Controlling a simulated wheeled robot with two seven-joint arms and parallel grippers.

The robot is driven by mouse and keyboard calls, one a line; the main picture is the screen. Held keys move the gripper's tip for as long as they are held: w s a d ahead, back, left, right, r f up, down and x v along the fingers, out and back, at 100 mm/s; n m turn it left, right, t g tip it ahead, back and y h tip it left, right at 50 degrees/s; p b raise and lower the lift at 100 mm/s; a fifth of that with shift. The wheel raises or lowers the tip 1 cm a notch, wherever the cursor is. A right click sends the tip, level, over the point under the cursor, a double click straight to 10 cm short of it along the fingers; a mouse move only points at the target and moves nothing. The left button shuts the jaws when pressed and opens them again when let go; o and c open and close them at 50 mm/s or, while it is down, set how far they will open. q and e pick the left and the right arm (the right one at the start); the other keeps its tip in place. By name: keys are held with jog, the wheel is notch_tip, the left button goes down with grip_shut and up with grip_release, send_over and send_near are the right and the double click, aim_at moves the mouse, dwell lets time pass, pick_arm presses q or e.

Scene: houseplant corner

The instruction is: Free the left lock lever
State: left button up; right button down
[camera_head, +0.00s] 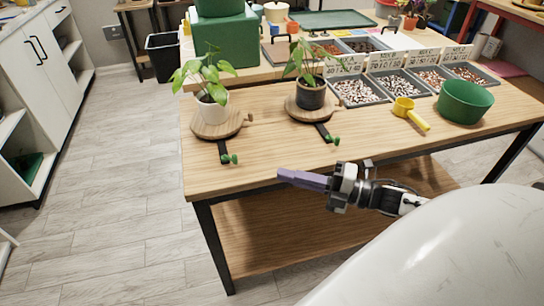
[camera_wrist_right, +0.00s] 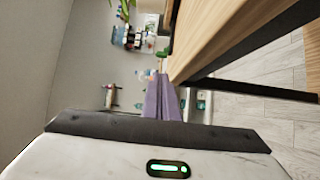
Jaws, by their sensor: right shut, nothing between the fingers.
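Two round wooden turntables sit on the table. The left turntable (camera_head: 228,130) bears a plant in a white pot (camera_head: 213,110). The left lock lever (camera_head: 223,151) is a dark bar sticking out from its front, with a green knob (camera_head: 230,159) at its end. The right turntable (camera_head: 297,113) bears a plant in a black pot (camera_head: 311,94), with its own dark lever and green knob (camera_head: 333,139). My right gripper (camera_head: 281,174) is shut and empty, in front of the table edge and right of the left lever, apart from both levers. Its purple fingers (camera_wrist_right: 162,98) show together in the wrist view. My left gripper is out of view.
A yellow scoop (camera_head: 409,111) and a green bowl (camera_head: 466,101) stand at the table's right. Gravel trays (camera_head: 357,94) line its back. The front strip of the wooden table (camera_head: 270,163) is clear. A white cabinet (camera_head: 40,60) stands far left.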

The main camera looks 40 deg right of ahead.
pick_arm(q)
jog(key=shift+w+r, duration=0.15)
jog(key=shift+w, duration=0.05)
pick_arm(e)
jog(key=shift+s+d, duration=0.25)
jog(key=shift+d, duration=0.05)
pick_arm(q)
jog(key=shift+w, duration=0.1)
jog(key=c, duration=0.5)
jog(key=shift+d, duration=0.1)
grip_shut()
pick_arm(e)
jog(key=s+a+f+m+g+h, duration=0.1)
jog(key=s+a+f+m+h, duration=0.2)
jog(key=f+m, duration=0.4)
jog(key=s+a+f+m+h, duration=0.2)
jog(key=a+f+m+h, duration=0.1)
jog(key=a+f+m, duration=0.3)
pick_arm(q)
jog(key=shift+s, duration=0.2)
pick_arm(e)
jog(key=s+a+f+m+g+h, duration=0.1)
jog(key=s+a+f+m+g, duration=0.4)
jog(key=s+a+m, duration=0.3)
jog(key=a+f+m, duration=0.1)
jog(key=a, duration=0.1)
jog(key=shift+a+f+m, duration=0.3)
jog(key=shift+f, duration=0.1)
